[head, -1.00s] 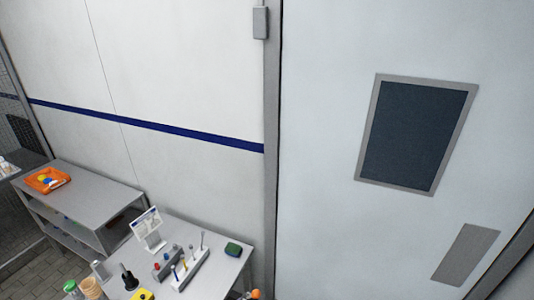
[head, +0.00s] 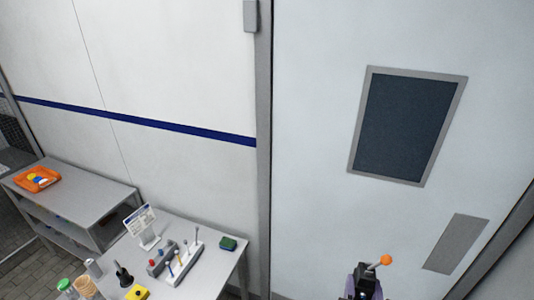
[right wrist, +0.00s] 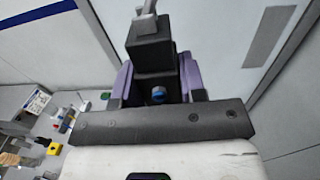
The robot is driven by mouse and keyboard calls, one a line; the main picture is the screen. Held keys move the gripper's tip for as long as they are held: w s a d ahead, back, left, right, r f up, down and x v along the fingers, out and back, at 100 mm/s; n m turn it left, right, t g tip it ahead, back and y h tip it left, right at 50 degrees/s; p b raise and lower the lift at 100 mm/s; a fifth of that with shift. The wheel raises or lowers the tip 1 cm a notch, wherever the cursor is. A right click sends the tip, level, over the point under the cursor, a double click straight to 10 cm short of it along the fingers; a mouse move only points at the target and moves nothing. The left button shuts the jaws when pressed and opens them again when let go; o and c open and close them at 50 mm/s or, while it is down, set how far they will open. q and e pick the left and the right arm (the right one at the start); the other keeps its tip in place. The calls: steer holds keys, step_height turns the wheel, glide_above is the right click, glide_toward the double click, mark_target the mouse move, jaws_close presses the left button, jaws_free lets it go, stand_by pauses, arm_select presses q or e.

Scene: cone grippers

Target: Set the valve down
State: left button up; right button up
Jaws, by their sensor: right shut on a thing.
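The valve (head: 370,268) is a dark piece with a lever ending in an orange ball, at the bottom of the head view, right of centre. In the right wrist view it shows as a black block (right wrist: 150,52) with a grey part on top. My right gripper (head: 363,285) has purple fingers on both sides of the valve and is shut on it. The valve is held up in front of the pale door, to the right of the table (head: 215,262) and apart from it. My left gripper is not in view.
The table bears a sign stand (head: 146,225), a rack of tools (head: 185,264), a green block (head: 228,243), a yellow box (head: 137,293) and several containers. A grey shelf unit (head: 95,195) with an orange tray (head: 38,179) stands further left. The table's right front area looks bare.

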steer(key=shift+d+f, duration=0.15)
steer(key=shift+d, duration=0.8)
